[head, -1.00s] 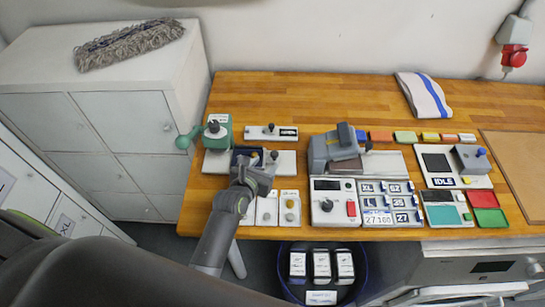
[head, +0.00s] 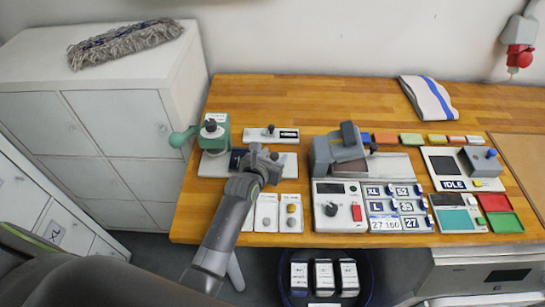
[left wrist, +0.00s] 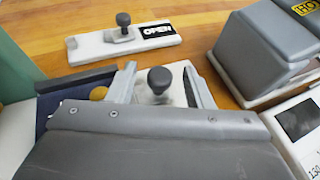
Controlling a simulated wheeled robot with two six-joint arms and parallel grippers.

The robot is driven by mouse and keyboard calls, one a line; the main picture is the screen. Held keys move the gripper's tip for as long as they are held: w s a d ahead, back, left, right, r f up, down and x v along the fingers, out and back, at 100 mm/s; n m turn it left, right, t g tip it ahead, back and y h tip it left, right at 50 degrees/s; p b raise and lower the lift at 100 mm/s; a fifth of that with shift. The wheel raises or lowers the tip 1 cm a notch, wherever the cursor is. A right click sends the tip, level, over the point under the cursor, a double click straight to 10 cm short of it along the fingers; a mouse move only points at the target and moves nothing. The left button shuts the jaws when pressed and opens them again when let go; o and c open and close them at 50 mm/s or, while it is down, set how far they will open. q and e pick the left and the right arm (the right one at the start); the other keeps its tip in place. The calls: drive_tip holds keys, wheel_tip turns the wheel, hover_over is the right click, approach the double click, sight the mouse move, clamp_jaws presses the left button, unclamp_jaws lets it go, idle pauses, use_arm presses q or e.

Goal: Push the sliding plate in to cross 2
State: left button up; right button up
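The sliding-plate fixture is a low white base (head: 290,168) right of the green press, with a dark blue plate (head: 237,158) at its left end. In the left wrist view the dark blue plate (left wrist: 60,98) lies left of my fingers, with a yellow knob (left wrist: 98,93) at its right. My left gripper (head: 262,158) is over the fixture, partly hiding it. In the left wrist view its fingers (left wrist: 163,82) are apart, with a black knob (left wrist: 160,79) seen between them and gaps on both sides. No cross marks can be made out. My right gripper is not in view.
A green press (head: 214,134) stands close on the left. A white plate with an OPEN label (head: 271,134) lies behind the fixture. A grey hinged machine (head: 340,152) stands to the right. White switch blocks (head: 291,212) lie in front.

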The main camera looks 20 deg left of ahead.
sight(241, 156)
use_arm(q)
clamp_jaws()
drive_tip(key=a+p, duration=0.1)
drive_tip(key=a, duration=0.1)
drive_tip(key=s+a+p, duration=0.1)
drive_tip(key=a, duration=0.2)
drive_tip(key=s+a+p, duration=0.1)
drive_tip(key=a, duration=0.1)
drive_tip(key=shift+s+a, duration=0.1)
drive_tip(key=shift+a, duration=0.3)
drive_tip(key=shift+s+a, duration=0.1)
drive_tip(key=shift+a, duration=0.25)
drive_tip(key=shift+c, duration=1.4)
unclamp_jaws()
drive_tip(key=o, duration=0.3)
drive_tip(key=shift+a, duration=0.2)
